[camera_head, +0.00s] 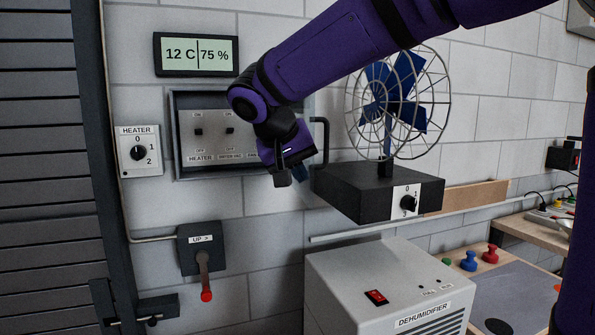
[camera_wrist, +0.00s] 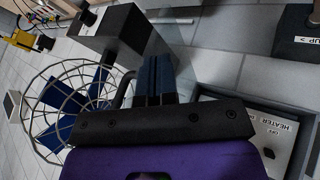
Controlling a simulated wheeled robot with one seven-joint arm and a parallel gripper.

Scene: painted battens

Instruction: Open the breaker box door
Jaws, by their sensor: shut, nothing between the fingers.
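The breaker box (camera_head: 173,140) is a dark grey frame on the wall in the head view, with labelled switches showing inside. Its rim (camera_wrist: 255,104) and part of the switch panel show at the lower right of the wrist view. A black bar handle (camera_head: 325,140) stands right of the box; it is partly visible in the wrist view (camera_wrist: 122,88). The door seems swung to the right, but my arm and gripper hide most of it, and I cannot tell how far. My gripper (camera_head: 300,172) is shut and empty, between switches and handle; its blue fingers (camera_wrist: 155,75) are together.
A caged fan (camera_head: 395,200) stands right of the handle, close to my gripper. A dehumidifier (camera_head: 370,262) is below. A heater dial (camera_head: 139,150) and lever box (camera_head: 200,250) are on the left wall.

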